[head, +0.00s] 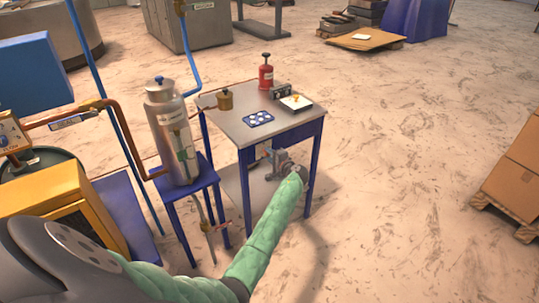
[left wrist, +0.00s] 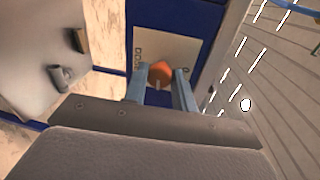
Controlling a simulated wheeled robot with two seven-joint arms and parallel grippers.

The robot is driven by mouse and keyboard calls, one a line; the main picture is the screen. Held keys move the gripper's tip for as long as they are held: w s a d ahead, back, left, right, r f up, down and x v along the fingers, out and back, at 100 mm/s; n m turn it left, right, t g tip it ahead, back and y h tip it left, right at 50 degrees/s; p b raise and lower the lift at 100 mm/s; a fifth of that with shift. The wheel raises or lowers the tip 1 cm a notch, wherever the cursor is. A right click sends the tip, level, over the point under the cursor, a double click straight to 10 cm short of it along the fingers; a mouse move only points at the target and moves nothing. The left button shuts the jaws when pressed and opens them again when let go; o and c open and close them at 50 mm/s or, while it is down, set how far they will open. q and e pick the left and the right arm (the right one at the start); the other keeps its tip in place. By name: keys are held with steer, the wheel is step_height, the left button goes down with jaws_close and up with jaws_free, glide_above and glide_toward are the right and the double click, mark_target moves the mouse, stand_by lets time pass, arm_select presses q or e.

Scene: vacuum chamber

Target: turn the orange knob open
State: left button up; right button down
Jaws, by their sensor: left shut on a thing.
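The orange knob (left wrist: 160,72) sits on a pale label plate (left wrist: 146,48) on a blue panel in the left wrist view. My left gripper (left wrist: 160,86) has one finger on each side of the knob and is shut on it. A small light mark shows at the knob's lower edge. The plate's lettering is too small to read surely. In the head view my left gripper (head: 270,157) is at the front side of the blue-framed table (head: 236,128), below its top. The knob is hidden there. My right gripper is not in view.
Open floor lies to the right, with boxes on a pallet at the edge.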

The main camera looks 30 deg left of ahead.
arm_select(q)
steer(key=shift+m, duration=0.5)
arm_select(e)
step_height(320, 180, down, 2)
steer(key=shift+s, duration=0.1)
arm_select(q)
steer(key=shift+d, duration=0.1)
steer(key=o, duration=1)
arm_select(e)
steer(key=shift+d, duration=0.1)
arm_select(q)
steer(key=b+v, duration=0.2)
steer(key=v, duration=0.5)
steer(key=shift+d, duration=0.35)
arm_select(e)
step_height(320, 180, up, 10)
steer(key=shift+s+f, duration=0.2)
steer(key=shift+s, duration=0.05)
